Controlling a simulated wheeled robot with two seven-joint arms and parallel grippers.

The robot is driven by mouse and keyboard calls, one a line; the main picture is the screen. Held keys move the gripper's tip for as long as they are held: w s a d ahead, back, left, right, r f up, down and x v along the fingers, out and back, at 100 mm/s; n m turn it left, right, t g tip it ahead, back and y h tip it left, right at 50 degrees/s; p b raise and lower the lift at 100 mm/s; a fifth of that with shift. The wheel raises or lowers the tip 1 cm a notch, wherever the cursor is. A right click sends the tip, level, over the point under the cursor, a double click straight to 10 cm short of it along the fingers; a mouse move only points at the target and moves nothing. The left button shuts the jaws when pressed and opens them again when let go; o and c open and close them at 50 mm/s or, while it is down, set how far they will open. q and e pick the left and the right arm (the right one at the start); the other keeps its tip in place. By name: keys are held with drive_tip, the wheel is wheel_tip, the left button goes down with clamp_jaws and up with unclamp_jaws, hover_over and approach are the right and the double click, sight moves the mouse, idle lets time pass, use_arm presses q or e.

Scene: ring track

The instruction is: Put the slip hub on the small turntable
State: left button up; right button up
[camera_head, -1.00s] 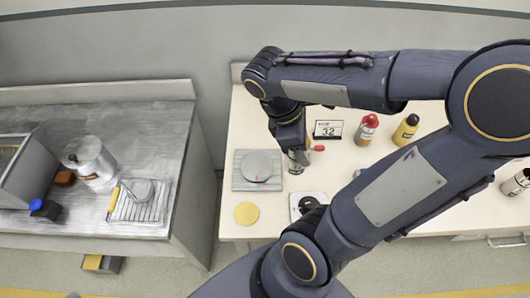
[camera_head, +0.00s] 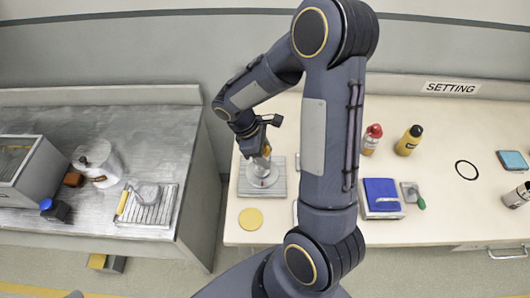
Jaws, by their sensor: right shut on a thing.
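The small turntable is a grey disc (camera_head: 251,180) on a square grey base (camera_head: 245,190), near the left end of the pale bench. My right gripper (camera_head: 263,158) reaches down over it from behind. It is shut on a small metallic piece (camera_head: 263,168), which looks like the slip hub. The piece is over the disc; I cannot tell whether it touches. The fingers and wrist hide part of the piece and the disc's back edge. My left gripper is not in view.
A yellow disc (camera_head: 250,218) lies in front of the turntable. My right arm crosses the bench and hides its middle. A separate grey bench (camera_head: 100,225) stands left.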

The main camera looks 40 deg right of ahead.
drive_tip(key=shift+f, duration=0.3)
drive_tip(key=shift+f, duration=0.2)
drive_tip(key=o, duration=1.1)
